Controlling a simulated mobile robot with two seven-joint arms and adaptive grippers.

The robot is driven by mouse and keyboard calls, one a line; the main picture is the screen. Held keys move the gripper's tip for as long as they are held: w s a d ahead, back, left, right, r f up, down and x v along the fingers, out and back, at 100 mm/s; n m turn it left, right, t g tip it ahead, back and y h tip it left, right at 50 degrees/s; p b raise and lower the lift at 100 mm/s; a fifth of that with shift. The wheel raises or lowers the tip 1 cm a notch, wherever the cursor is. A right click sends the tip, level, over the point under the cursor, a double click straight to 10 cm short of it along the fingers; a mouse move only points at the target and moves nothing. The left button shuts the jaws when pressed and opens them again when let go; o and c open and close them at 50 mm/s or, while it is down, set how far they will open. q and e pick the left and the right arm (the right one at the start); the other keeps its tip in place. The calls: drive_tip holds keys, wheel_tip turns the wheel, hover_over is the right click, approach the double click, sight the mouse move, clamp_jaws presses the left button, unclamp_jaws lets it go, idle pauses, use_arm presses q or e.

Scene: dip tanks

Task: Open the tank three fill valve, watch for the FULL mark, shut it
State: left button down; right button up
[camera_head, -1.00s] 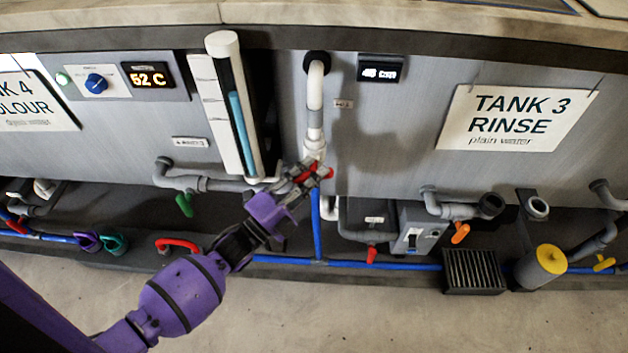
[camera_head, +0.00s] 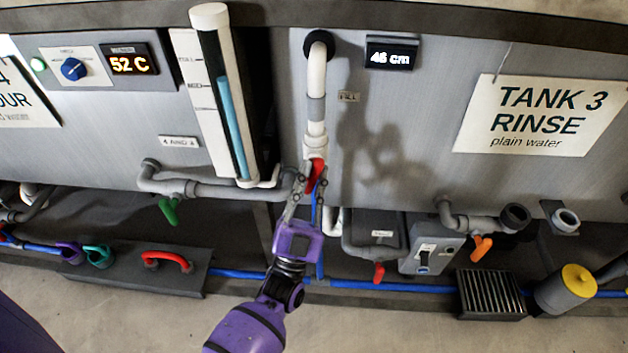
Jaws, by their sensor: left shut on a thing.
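The fill valve's red lever (camera_head: 316,174) sits low on the white upright pipe (camera_head: 317,110) left of the TANK 3 RINSE sign (camera_head: 543,116). A small tag beside the pipe seems to read FILL. The lever points down, roughly in line with the pipe. My left gripper (camera_head: 312,187) is shut on it, partly hiding it. The sight tube (camera_head: 240,110) holds a blue column that ends near a middle mark on its white scale; the mark's words are too small to read surely. The tank display (camera_head: 391,54) seems to read 46 cm. My right gripper is out of view.
Left are a blue knob (camera_head: 74,68) and a 52 C display (camera_head: 132,63). Below hang a green lever (camera_head: 168,210), another red lever (camera_head: 379,272) and an orange lever (camera_head: 482,247). A blue pipe (camera_head: 430,289) runs low. Bare floor lies in front.

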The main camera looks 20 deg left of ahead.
use_arm(q)
drive_tip(key=n+y, duration=0.3)
drive_tip(key=shift+f+b, duration=0.15)
drive_tip(key=shift+b, duration=0.15)
drive_tip(key=shift+n+g+y+b, duration=0.3)
drive_tip(key=shift+n+y+b, duration=0.05)
drive_tip(key=shift+n+y, duration=1.75)
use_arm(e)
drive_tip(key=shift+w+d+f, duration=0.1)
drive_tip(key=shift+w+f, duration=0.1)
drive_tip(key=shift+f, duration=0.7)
use_arm(q)
drive_tip(key=shift+n, duration=0.3)
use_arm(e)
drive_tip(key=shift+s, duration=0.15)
use_arm(q)
drive_tip(key=c, duration=1.6)
unclamp_jaws()
drive_tip(key=shift+c, duration=0.2)
